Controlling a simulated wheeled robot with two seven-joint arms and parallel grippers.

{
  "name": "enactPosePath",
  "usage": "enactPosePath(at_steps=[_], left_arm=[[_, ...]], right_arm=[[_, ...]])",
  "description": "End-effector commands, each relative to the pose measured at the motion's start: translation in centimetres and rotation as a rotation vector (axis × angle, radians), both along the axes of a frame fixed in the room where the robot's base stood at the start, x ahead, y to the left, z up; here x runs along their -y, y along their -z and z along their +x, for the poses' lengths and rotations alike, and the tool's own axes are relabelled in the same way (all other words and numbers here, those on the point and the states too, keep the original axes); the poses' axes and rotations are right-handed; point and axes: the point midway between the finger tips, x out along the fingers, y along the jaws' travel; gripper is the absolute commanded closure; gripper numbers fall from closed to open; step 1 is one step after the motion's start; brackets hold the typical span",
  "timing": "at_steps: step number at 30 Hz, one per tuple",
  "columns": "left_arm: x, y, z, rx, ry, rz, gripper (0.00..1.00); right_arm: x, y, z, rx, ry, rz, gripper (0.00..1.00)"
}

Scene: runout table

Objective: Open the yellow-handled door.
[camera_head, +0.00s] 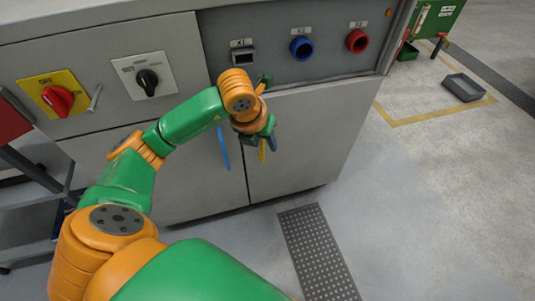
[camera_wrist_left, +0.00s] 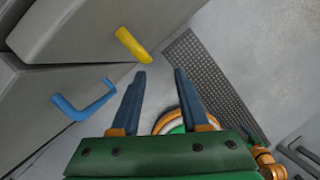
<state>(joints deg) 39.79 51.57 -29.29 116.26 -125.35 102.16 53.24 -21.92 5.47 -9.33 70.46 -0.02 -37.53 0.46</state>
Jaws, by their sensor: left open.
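The yellow handle (camera_wrist_left: 132,44) is on the right-hand grey cabinet door (camera_head: 310,130), which looks closed in the head view. In the head view the yellow handle (camera_head: 262,152) is partly hidden behind my left gripper (camera_head: 265,145). In the left wrist view my left gripper (camera_wrist_left: 160,74) is open and empty. Its fingertips are apart from the yellow handle, which lies beyond them and a little left.
A blue handle (camera_wrist_left: 85,102) is on the left-hand door (camera_head: 200,165), left of my gripper. Above the doors are a red knob (camera_head: 57,100), a black knob (camera_head: 147,79) and sockets. A floor grating (camera_head: 318,255) lies before the cabinet.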

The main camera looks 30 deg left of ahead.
Motion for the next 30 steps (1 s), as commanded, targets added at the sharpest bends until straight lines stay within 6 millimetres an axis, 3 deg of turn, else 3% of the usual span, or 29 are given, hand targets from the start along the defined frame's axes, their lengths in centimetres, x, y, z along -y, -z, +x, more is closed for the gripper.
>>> enactPosePath(at_steps=[1,3,12,22,27,30], left_arm=[[-1.0,0.3,0.1,0.023,-0.023,0.050,0.55],[-1.7,0.5,0.4,0.033,-0.041,0.077,0.55],[-2.2,5.3,2.4,0.030,-0.040,0.074,0.55],[-2.2,5.8,2.7,0.030,-0.037,0.073,0.55],[-2.2,5.8,2.7,0.030,-0.037,0.073,1.00],[-2.2,5.8,2.7,0.030,-0.037,0.073,1.00]], right_arm=[[0.0,0.8,0.2,0.002,0.001,0.001,0.43],[-0.2,0.4,0.6,0.007,0.002,0.003,0.43],[-0.9,-2.4,3.2,0.031,0.007,0.013,0.43],[-0.9,-3.2,3.5,0.032,0.008,0.014,0.43],[-0.9,-3.2,3.5,0.032,0.008,0.014,0.43],[-0.9,-3.2,3.5,0.032,0.008,0.014,0.43]])
